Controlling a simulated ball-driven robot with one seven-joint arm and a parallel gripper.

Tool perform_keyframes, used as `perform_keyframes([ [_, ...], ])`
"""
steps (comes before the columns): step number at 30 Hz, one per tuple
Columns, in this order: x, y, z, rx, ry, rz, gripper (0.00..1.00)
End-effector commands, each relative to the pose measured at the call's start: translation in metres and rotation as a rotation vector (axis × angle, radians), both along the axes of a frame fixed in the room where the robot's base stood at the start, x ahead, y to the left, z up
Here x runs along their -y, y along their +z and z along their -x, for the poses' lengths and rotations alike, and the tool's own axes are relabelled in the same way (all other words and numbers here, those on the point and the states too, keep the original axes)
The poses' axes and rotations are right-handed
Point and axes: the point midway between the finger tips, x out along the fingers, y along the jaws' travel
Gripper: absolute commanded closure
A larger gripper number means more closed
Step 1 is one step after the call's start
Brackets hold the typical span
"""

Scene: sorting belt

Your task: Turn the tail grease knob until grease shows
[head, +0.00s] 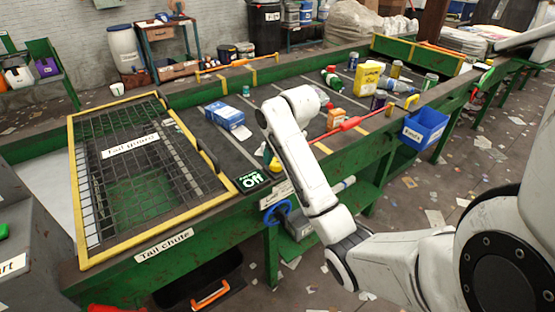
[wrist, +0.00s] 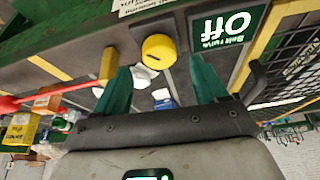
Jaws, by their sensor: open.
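A round yellow knob (wrist: 158,48) with a dark slot in its face sits in the upper middle of the wrist view, beside a sign. A yellow patch of what looks like the same knob (head: 273,163) shows beside my arm in the head view. My gripper (wrist: 160,65) is open, its two green fingers spread below and to either side of the knob. No finger clearly touches it. I cannot make out grease around the knob. A white label (wrist: 146,5) is cut off at the top of the wrist view.
A black and green sign (head: 251,181) stands beside the knob. A red bar (head: 350,124) runs along the belt's near edge. A yellow-framed mesh guard (head: 150,259) lies left. A blue box (head: 224,115), cans and bottles are on the belt. A blue bin (head: 424,128) hangs right.

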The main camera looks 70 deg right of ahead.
Motion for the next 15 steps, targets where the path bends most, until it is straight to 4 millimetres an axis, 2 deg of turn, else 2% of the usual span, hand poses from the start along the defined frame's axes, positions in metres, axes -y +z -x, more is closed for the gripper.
perform_keyframes([
  [3, -0.006, 0.026, 0.007, 0.005, 0.001, 0.004, 0.28],
  [7, -0.011, 0.052, 0.016, 0.000, -0.001, 0.000, 0.28],
  [15, -0.015, 0.064, 0.021, 0.000, 0.000, 0.000, 0.28],
])
